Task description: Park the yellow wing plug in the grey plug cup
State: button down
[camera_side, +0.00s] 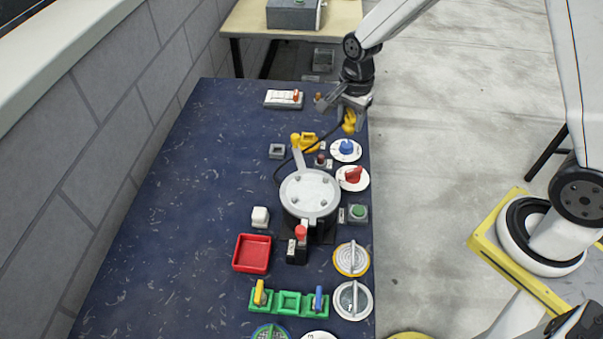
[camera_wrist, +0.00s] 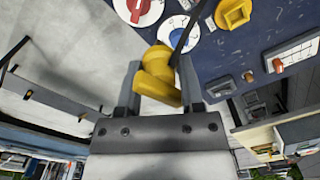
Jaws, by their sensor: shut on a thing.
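My gripper (camera_side: 349,106) is shut on the yellow wing plug (camera_side: 349,122), above the right edge of the blue table near its far end. In the wrist view the plug (camera_wrist: 157,72) sits between the two fingers of my gripper (camera_wrist: 160,85), clear of the table. A dark cable runs from the plug towards the round grey device. A small square grey cup (camera_side: 277,151) with a dark opening stands on the table, left of and nearer than my gripper. I take it to be the plug cup. It does not show clearly in the wrist view.
A yellow block (camera_side: 308,141) stands between the cup and the blue knob (camera_side: 346,147). A red knob (camera_side: 353,175) and the round grey device (camera_side: 309,193) are nearer. A white switch box (camera_side: 283,98) stands at the far end. The table's left side is mostly clear.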

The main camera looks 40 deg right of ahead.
jog(key=shift+w, duration=0.1)
jog(key=shift+w+a+f, duration=0.15)
jog(key=shift+w+a, duration=0.05)
jog(key=shift+w, duration=0.35)
jog(key=w+a+f+m, duration=0.1)
jog(key=w+a+f, duration=0.2)
jog(key=w, duration=0.4)
jog(key=w+a+f+m, duration=0.1)
jog(key=w+a+f, duration=0.1)
jog(key=w+a, duration=0.3)
jog(key=shift+w+a+f+m, duration=0.3)
jog(key=shift+w+f+m, duration=0.1)
jog(key=shift+w, duration=1.15)
jog(key=shift+f, duration=0.1)
jog(key=shift+f, duration=2.35)
jog(key=shift+f, duration=1.55)
jog(key=shift+c, duration=0.7)
grip_release()
